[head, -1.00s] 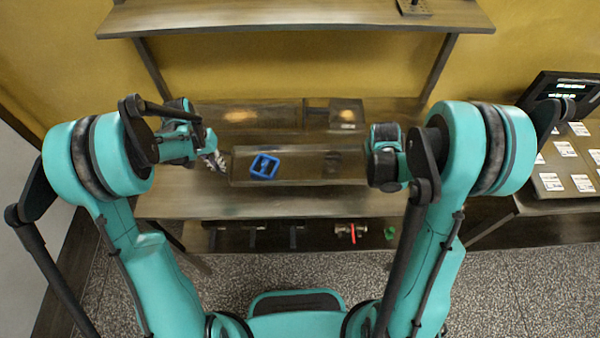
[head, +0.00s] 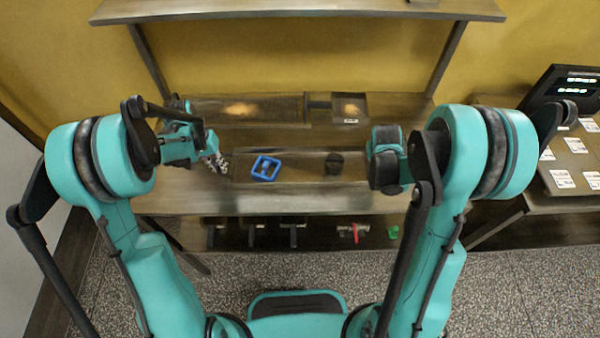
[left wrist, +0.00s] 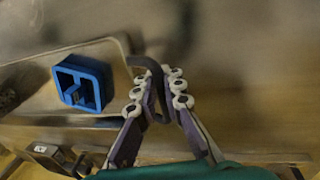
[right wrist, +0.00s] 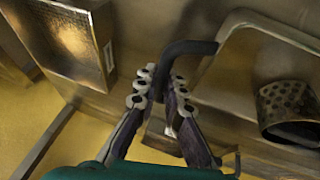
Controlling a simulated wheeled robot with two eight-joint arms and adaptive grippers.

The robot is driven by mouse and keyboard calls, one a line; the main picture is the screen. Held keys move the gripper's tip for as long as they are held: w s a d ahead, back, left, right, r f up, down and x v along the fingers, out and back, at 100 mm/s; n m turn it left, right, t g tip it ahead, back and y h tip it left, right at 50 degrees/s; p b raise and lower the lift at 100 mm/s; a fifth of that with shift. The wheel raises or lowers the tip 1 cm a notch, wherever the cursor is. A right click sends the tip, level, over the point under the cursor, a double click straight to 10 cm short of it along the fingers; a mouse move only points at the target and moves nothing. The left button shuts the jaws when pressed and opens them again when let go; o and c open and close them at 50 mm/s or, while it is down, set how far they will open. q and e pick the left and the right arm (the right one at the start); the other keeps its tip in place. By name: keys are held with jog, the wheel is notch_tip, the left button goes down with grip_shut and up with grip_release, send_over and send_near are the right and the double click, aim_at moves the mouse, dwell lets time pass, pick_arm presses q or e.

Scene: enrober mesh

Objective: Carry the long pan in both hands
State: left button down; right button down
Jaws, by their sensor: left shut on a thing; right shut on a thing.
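The long pan (head: 305,172) is a shallow dark tray, level over the bench in the head view. My left gripper (head: 215,160) is at its left end; in the left wrist view its fingers (left wrist: 156,86) are shut on the dark loop handle (left wrist: 143,64). My right gripper is hidden behind its own arm in the head view. In the right wrist view its fingers (right wrist: 158,88) are shut on the other dark handle (right wrist: 188,47). A blue square frame (head: 265,168) and a dark perforated cup (head: 334,163) are in the pan. Whether the pan touches the bench is unclear.
The bench (head: 290,203) has a long tray (head: 215,108) and a smaller box (head: 351,109) behind the pan. A raised shelf (head: 300,10) spans above the back. A side table (head: 560,200) with white cards and a screen stands at right.

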pick_arm(q)
jog(key=c, duration=1.6)
grip_release()
jog(key=shift+f, duration=0.15)
jog(key=shift+c, duration=0.2)
pick_arm(e)
jog(key=c, duration=1.6)
grip_release()
jog(key=shift+f, duration=0.15)
pick_arm(q)
notch_tip(320, 180, up, 12)
jog(key=a, duration=0.2)
pick_arm(e)
jog(key=v, duration=1.2)
jog(key=shift+s, duration=0.1)
pick_arm(q)
jog(key=shift+a, duration=0.1)
